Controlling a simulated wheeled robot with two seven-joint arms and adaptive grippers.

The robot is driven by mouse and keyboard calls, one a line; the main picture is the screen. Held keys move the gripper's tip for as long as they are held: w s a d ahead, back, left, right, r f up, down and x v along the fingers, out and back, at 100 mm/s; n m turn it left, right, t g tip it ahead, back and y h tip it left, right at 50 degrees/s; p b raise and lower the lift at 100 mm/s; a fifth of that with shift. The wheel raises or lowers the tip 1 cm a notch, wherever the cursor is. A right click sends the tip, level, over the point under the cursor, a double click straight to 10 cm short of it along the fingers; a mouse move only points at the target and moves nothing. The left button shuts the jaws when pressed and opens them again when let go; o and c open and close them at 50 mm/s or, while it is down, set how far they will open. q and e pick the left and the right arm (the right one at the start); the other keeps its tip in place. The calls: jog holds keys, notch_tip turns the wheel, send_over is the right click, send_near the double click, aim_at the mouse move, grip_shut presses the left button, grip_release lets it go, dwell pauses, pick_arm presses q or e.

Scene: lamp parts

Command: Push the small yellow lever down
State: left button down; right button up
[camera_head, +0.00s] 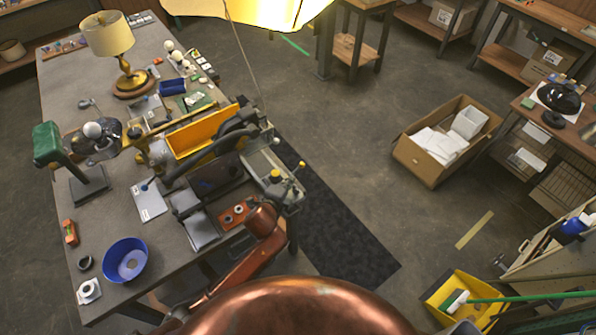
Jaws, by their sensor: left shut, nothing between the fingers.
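Beside the right edge of the workbench (60,95) stands a small pale machine (262,164). It has a yellow knob (275,174) on top. To its right a small yellow lever tip (299,165) sticks up at a slant. My copper left arm comes up from the bottom, and its dark left gripper (284,189) is small and crowded against the machine, just below the yellow parts. Its fingers are shut with nothing between them. I cannot tell whether they touch the lever. My right gripper is not in view.
A yellow bin (190,138), a blue bowl (125,260), a brass lamp (110,45) and a green-headed lamp (50,145) crowd the bench. A cord hangs from a glowing shade (250,10) above.

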aim_at(297, 170)
pick_arm(q)
jog(key=b+x, duration=0.1)
jog(key=x, duration=0.9)
jog(key=shift+f, duration=0.1)
dwell(0.3)
